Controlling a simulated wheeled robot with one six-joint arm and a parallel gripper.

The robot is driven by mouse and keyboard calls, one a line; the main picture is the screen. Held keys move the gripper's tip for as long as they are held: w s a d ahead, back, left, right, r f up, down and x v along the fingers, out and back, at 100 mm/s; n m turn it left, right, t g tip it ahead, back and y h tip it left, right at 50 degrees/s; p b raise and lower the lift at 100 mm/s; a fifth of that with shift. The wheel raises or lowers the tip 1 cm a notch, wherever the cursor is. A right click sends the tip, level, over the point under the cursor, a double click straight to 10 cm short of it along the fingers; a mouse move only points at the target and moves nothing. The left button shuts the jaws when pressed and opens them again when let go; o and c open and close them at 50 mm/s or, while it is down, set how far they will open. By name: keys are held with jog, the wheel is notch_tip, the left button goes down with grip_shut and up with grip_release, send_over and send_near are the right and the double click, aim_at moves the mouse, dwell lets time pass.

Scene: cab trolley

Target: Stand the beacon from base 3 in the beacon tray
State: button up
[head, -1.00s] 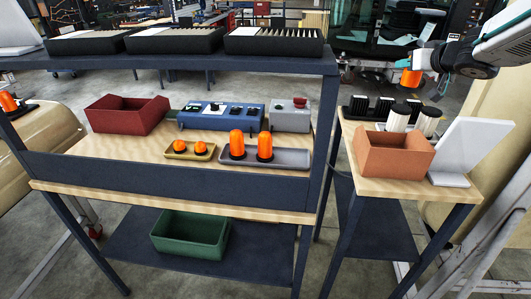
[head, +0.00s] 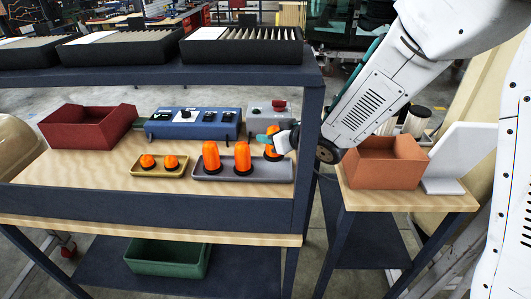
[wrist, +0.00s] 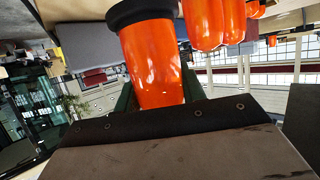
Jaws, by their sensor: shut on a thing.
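A tall orange beacon with a black base (head: 272,148) is held upright in my gripper (head: 274,139) over the right end of the grey beacon tray (head: 215,175). Its base looks slightly higher than those of the standing beacons; I cannot tell whether it touches the tray. Two like beacons, one at left (head: 211,157) and one in the middle (head: 242,158), stand upright in that tray. In the wrist view the held beacon (wrist: 152,62) shows upside down between the jaws, with the tray's two beacons (wrist: 203,22) close beside it.
A small yellow tray (head: 150,172) with two short orange beacons stands left of the grey tray. A blue control box (head: 190,124) and a grey box (head: 262,115) are behind. The shelf post (head: 308,150) is close to my arm. An orange bin (head: 380,170) is at right.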

jog(key=shift+f, duration=2.6)
jog(key=shift+a, duration=0.1)
jog(key=o, duration=1.1)
jog(key=shift+f, duration=0.15)
jog(key=shift+r, duration=0.2)
jog(key=v, duration=1.2)
